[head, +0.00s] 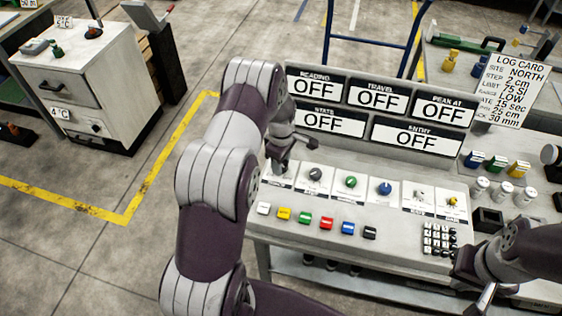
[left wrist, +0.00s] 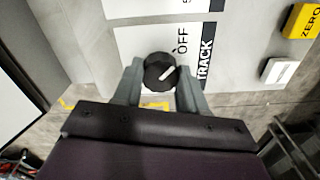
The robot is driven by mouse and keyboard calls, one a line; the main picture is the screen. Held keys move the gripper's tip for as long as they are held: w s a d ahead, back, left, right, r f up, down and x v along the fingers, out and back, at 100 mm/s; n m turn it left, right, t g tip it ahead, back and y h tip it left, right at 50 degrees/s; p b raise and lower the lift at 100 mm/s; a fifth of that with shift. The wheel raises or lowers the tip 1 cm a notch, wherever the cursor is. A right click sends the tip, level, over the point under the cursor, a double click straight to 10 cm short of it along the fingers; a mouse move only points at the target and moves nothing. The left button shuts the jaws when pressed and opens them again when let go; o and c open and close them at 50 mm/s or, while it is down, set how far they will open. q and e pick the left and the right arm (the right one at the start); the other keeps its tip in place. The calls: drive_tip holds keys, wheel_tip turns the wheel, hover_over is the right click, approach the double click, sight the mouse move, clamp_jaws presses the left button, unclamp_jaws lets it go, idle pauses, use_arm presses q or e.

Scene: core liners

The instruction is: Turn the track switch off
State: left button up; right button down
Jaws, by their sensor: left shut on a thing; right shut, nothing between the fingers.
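The track switch is a round black knob (left wrist: 159,71) with a white pointer line, on a white panel marked TRACK and OFF (left wrist: 183,42). In the left wrist view the pointer slants up and right; I cannot tell whether it lines up exactly with the OFF mark. My left gripper (left wrist: 160,88) is shut on this knob, one finger on each side. In the head view my left gripper (head: 283,152) is at the left end of the knob row and hides the knob. My right gripper (head: 482,300) is shut and empty near the keypad, partly cut off.
Other knobs, such as the green one (head: 351,182) and blue one (head: 384,188), sit to the right. Coloured buttons (head: 326,223) line the front. The displays (head: 377,96) above all read OFF. A keypad (head: 439,239) and log card (head: 505,90) are at the right.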

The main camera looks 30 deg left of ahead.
use_arm(q)
drive_tip(key=shift+w, duration=0.1)
drive_tip(key=o, duration=1.1)
drive_tip(key=shift+c, duration=0.2)
wheel_tip(320, 180, up, 13)
drive_tip(key=b, duration=0.2)
drive_tip(key=shift+f, duration=0.15)
